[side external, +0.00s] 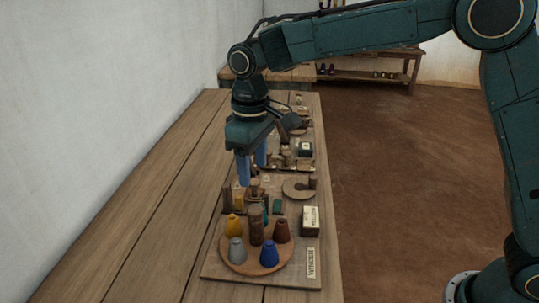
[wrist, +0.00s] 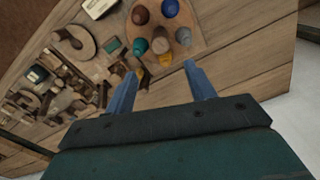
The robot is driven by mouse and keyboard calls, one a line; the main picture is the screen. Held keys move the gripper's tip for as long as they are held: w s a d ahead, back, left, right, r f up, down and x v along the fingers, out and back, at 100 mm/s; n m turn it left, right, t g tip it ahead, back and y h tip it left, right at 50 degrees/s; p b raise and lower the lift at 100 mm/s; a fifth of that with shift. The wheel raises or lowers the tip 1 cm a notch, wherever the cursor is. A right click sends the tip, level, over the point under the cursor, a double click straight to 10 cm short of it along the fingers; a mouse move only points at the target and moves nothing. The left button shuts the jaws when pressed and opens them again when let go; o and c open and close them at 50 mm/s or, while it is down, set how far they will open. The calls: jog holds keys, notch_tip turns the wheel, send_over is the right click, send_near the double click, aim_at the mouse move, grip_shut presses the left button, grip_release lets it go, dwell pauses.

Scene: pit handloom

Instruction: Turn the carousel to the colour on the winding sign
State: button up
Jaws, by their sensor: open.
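The carousel is a round wooden disc (side external: 286,257) with a brown post (side external: 256,225) at its middle. On it stand a yellow cone (side external: 233,226), a grey cone (side external: 237,251), a blue cone (side external: 269,253) and a brown cone (side external: 282,231). A teal cone is mostly hidden behind the post; it shows in the wrist view (wrist: 140,46). A pale label reading WINDING (side external: 311,262) lies at the board's front right corner; I see no colour on it. My gripper (side external: 252,176) is open and empty, pointing down, above and behind the carousel, touching nothing visible.
A dark box with a pale face (side external: 310,220) stands right of the carousel. Behind are a teal block (side external: 278,206), a round wooden piece (side external: 299,188) and several small parts along the bench. The bench's left side (side external: 150,200) is clear; a wall borders it.

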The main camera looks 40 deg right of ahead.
aim_at(255, 208)
notch_tip(255, 208, down, 11)
jog(key=shift+r, duration=0.15)
dwell(0.4)
grip_shut()
jog(key=shift+m, duration=0.4)
jog(key=m, duration=0.6)
jog(key=shift+m, duration=0.4)
jog(key=m, duration=0.6)
jog(key=shift+r+m, duration=0.1)
jog(key=shift+m, duration=0.3)
